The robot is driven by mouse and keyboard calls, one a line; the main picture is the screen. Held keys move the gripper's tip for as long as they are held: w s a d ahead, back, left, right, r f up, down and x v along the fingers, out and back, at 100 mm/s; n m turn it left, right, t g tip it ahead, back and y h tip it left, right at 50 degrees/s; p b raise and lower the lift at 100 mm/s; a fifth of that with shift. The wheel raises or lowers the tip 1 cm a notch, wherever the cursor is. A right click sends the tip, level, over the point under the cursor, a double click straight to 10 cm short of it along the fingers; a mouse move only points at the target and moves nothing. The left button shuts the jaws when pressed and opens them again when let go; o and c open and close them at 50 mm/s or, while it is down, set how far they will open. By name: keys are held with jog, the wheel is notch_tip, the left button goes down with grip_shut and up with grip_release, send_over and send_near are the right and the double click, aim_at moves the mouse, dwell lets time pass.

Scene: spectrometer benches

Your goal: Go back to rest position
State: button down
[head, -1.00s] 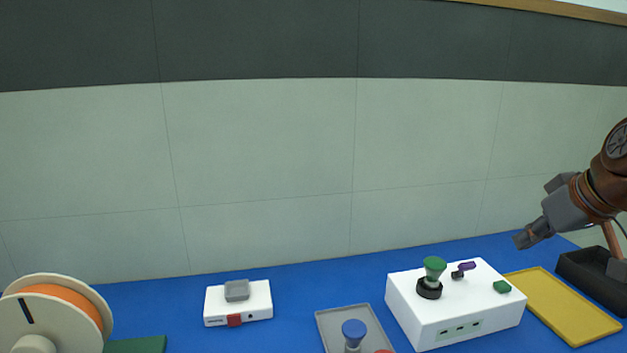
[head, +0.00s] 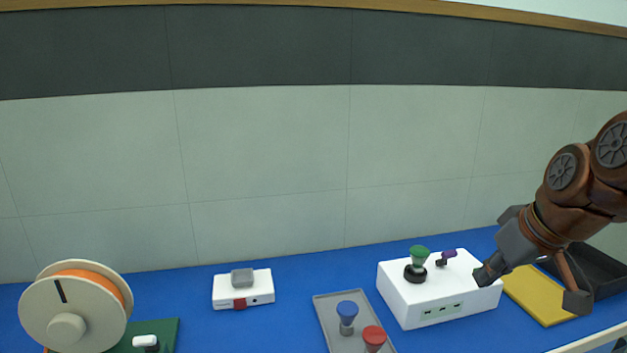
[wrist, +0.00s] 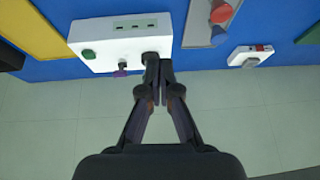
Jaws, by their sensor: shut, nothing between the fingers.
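My gripper (head: 484,275) is shut and empty. In the head view it hangs at the right, overlapping the right side of the white box (head: 408,306). In the wrist view the closed fingers of my gripper (wrist: 159,66) point toward the white box (wrist: 110,40), covering part of its edge. The white box carries a green knob in a black ring (head: 418,262), a purple lever (head: 446,256) and a row of ports. A green button (wrist: 88,54) on it shows in the wrist view but is hidden behind my gripper in the head view.
A grey tray (head: 324,310) holds a blue-topped piece (head: 347,312) and a red-topped piece (head: 374,336). A small white device (head: 228,291), a spool (head: 72,308), a yellow mat (head: 540,297) and a black bin (head: 607,268) also stand on the blue bench (head: 285,325). A wall closes off the back.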

jog(key=s+a+f+m+g+h+p, duration=0.1)
jog(key=s+a+f+g+p, duration=0.2)
jog(key=s, duration=0.8)
jog(key=s+a+f+m+g+h+p, duration=0.1)
jog(key=s+a+f+g+p, duration=0.3)
jog(key=s+f, duration=0.4)
jog(key=s+a+p, duration=0.1)
jog(key=s+a, duration=0.1)
jog(key=s, duration=0.2)
jog(key=shift+m+p, duration=0.3)
jog(key=shift+m, duration=0.1)
